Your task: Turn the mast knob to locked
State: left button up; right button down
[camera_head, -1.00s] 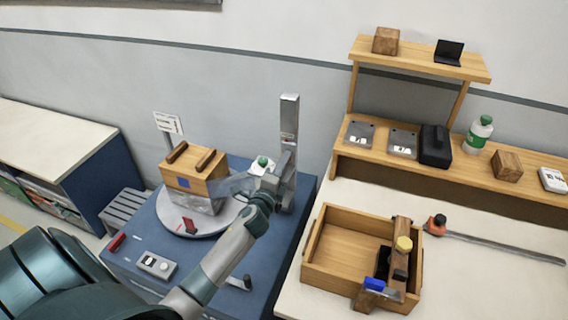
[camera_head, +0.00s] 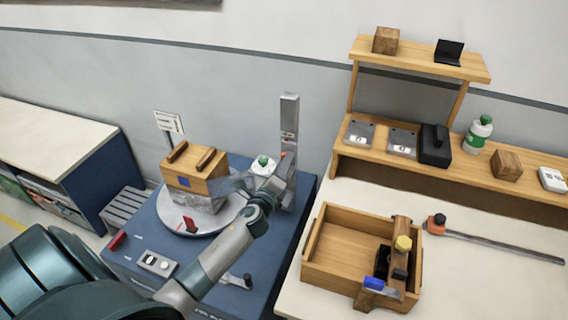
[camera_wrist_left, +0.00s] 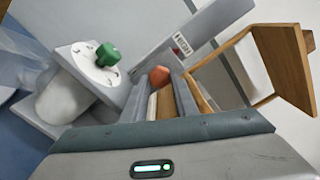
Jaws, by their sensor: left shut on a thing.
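The mast (camera_head: 289,125) is a grey upright post with a small label, at the back right corner of the blue table. An orange-red knob (camera_wrist_left: 158,76) shows at the fingertips in the left wrist view. My left gripper (camera_wrist_left: 168,88) is shut on it. In the head view my left gripper (camera_head: 277,180) is against the mast's lower part, and my wrist hides most of the contact. A green knob (camera_wrist_left: 107,55) on a white marked dial stands to the left in the wrist view, apart from the fingers. The knob's lock marking is not readable.
A wooden block with two bars (camera_head: 195,170) stands on the grey turntable (camera_head: 170,218) left of my wrist. A grey switch box (camera_head: 157,263) lies in front. The workbench at right holds a wooden tray (camera_head: 318,245) and a shelf (camera_head: 420,58).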

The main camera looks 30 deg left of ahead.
pick_arm(q)
jog(key=o, duration=1)
jog(key=shift+s, duration=0.15)
jog(key=shift+b+v, duration=2.05)
jog(key=shift+v, duration=6.55)
jog(key=shift+d, duration=0.15)
